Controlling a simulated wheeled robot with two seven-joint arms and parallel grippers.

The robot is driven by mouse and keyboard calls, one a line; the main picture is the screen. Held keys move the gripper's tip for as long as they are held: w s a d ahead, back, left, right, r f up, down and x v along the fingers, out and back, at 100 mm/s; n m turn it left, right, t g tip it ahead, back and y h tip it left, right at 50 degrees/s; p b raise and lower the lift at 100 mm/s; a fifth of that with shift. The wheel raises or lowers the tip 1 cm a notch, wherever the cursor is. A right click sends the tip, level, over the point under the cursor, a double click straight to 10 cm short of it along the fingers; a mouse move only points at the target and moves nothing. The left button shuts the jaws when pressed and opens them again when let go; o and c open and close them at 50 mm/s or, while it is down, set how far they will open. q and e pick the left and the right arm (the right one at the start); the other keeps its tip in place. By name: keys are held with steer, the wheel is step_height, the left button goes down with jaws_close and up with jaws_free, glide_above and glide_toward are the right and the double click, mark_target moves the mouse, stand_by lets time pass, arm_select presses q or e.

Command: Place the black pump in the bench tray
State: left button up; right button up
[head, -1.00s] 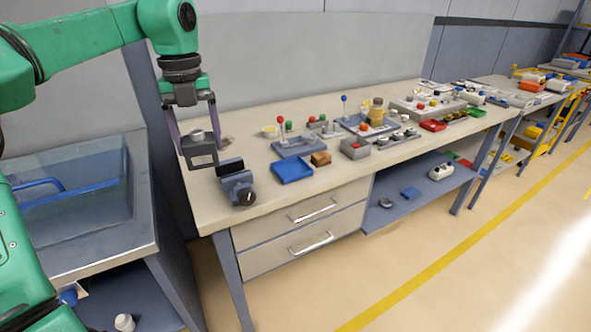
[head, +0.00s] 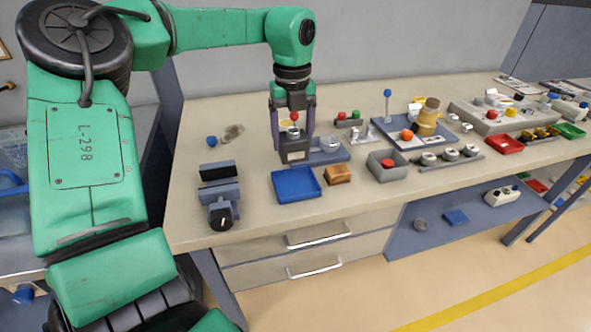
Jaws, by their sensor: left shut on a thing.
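My left gripper (head: 293,132) points down with its two fingers on either side of a small dark block with a pale face, which looks like the black pump (head: 295,152). It is shut on the pump. The blue bench tray (head: 297,195) lies empty on the bench, just in front of and below the held pump. The pump appears at the tray's back edge; its exact height is hard to tell. My right gripper is not in view.
A blue-grey vise (head: 220,206) stands left of the tray, and a wooden block (head: 338,174) close to its right. A grey box with a red button (head: 388,167) is further right.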

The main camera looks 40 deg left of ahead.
mark_target(297, 157)
arm_select(q)
steer(key=f, duration=0.3)
steer(key=shift+w+f, duration=0.15)
steer(key=shift+w, duration=0.1)
steer(key=f, duration=0.3)
steer(key=shift+w, duration=0.35)
steer(key=f, duration=0.1)
steer(key=f+p, duration=0.1)
steer(key=shift+s+d+f, duration=0.1)
steer(key=shift+s+f, duration=0.2)
steer(key=shift+f, duration=0.5)
steer(key=shift+w, duration=0.15)
steer(key=shift+f, duration=0.2)
steer(key=o, duration=1.5)
steer(key=shift+r, duration=0.55)
step_height(297, 157, up, 11)
steer(key=shift+b, duration=0.6)
steer(key=shift+r, duration=0.15)
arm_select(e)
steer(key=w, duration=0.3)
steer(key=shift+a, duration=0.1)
